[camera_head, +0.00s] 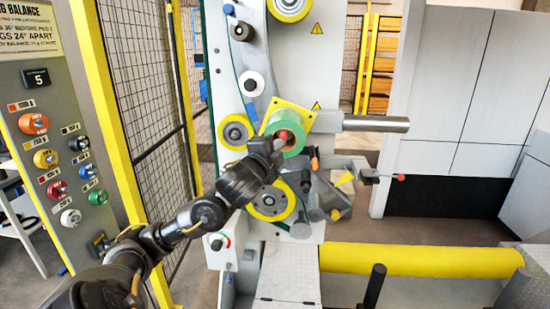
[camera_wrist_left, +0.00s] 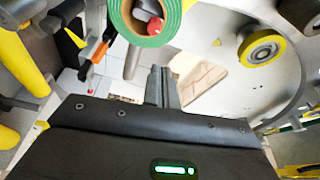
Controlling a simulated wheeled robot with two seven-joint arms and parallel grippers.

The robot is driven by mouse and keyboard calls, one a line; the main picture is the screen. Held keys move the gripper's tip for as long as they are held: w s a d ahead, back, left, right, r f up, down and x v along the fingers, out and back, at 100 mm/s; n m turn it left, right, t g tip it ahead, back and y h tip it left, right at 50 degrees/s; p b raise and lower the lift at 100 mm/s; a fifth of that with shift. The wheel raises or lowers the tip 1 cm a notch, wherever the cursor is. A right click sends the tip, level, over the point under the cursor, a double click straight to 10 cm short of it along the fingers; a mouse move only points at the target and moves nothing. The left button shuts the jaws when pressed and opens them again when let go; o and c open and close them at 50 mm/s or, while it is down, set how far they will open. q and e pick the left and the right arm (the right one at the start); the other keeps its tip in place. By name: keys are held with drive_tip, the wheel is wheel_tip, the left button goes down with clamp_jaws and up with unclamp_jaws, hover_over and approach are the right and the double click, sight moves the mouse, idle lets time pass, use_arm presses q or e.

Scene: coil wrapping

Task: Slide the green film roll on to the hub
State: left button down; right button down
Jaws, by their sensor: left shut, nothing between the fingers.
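The green film roll (camera_head: 292,122) is at the middle of the grey machine, in front of a yellow plate. In the left wrist view the roll (camera_wrist_left: 180,14) shows its green end face and a brown core. A red knob (camera_head: 283,135) sits inside the core opening; it also shows in the left wrist view (camera_wrist_left: 155,26). The roll appears to sit around the hub; how deep it is on is hidden. My left gripper (camera_head: 270,146) is just in front of the roll's lower left, shut and empty. Its fingers (camera_wrist_left: 162,82) stand apart from the roll in the wrist view.
Yellow-rimmed rollers (camera_head: 235,131) surround the roll. A steel bar (camera_head: 375,123) sticks out to the right. A red-tipped rod (camera_head: 400,177) and a yellow cylinder (camera_head: 420,261) lie lower right. A panel with coloured knobs (camera_head: 60,150) stands at left.

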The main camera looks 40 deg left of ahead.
use_arm(q)
drive_tip(key=shift+s+d, duration=0.15)
drive_tip(key=shift+s, duration=0.55)
use_arm(e)
drive_tip(key=shift+f, duration=0.3)
use_arm(q)
drive_tip(key=shift+f, duration=0.1)
